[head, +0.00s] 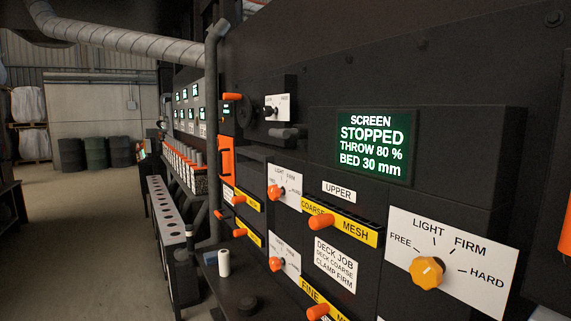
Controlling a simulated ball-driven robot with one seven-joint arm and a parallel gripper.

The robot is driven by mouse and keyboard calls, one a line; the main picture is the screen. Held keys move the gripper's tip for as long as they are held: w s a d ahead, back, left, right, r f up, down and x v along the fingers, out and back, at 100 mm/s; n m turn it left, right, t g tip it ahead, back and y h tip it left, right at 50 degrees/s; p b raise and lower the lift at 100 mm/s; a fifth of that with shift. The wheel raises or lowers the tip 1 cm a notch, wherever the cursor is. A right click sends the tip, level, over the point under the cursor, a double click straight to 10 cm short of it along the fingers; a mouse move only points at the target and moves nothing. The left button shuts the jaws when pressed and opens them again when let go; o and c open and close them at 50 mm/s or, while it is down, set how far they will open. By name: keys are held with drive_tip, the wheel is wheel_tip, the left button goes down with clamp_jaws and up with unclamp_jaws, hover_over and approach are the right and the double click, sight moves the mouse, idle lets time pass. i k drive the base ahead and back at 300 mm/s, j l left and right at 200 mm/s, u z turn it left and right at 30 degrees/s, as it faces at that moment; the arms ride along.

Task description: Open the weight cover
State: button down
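My gripper is not in view. No part is labelled as a weight cover, so I cannot tell which part it is. A dark machine front (300,100) fills the right side. On it are a tall orange part (226,156), a dark round part (246,112) and a small white dial plate (277,107). The screen (373,146) reads STOPPED, THROW 80 %, BED 30 mm. A large dial with an orange knob (427,271) is marked FREE, LIGHT, FIRM, HARD. Orange handles sit by yellow strips, one reading COARSE MESH (357,232).
A dark ledge (215,290) at the bottom holds a white cylinder (223,262) and a low black round piece (248,305). A narrow rack with holes (168,215) stands left of it. The concrete floor (85,235) is open at left; drums (96,152) stand at the back.

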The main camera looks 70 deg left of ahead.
sight(226, 145)
drive_tip(key=u, duration=2.4)
drive_tip(key=i+j+u, duration=0.45)
drive_tip(key=i, duration=0.2)
drive_tip(key=i+j+u, duration=0.1)
drive_tip(key=i+u, duration=0.3)
drive_tip(key=i, duration=1.25)
drive_tip(key=i+z, duration=0.4)
drive_tip(key=i+j+z, duration=0.2)
drive_tip(key=z, duration=0.15)
drive_tip(key=i+j+z, duration=0.2)
drive_tip(key=z, duration=0.2)
drive_tip(key=i+j+z, duration=0.4)
drive_tip(key=k+l, duration=0.05)
drive_tip(key=k, duration=0.05)
